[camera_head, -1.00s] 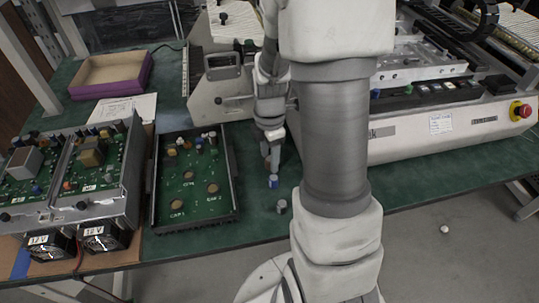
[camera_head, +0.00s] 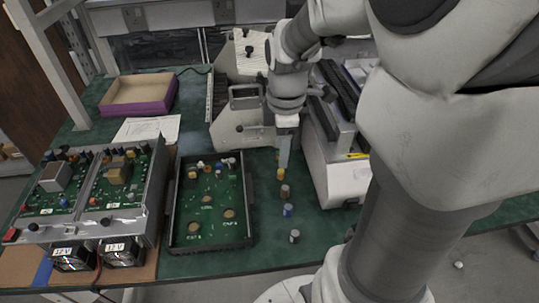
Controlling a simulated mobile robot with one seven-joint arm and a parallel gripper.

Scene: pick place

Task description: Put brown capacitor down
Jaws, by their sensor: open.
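The brown capacitor (camera_head: 285,191) stands upright on the green table, right of the green circuit board tray (camera_head: 249,215). It is in a rough row with a yellow capacitor (camera_head: 281,174) behind it, and a blue capacitor (camera_head: 288,210) and a grey capacitor (camera_head: 295,237) in front. My gripper (camera_head: 282,164) points down just behind the brown capacitor, over or beside the yellow one. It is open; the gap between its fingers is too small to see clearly. I cannot tell whether a finger touches the yellow capacitor.
A white machine (camera_head: 334,170) stands close to the right of the row, and a grey metal fixture (camera_head: 236,130) behind it. A powered chassis with fans (camera_head: 150,205) is at the left. A purple-edged box (camera_head: 140,107) sits at the back left. My arm covers the right side.

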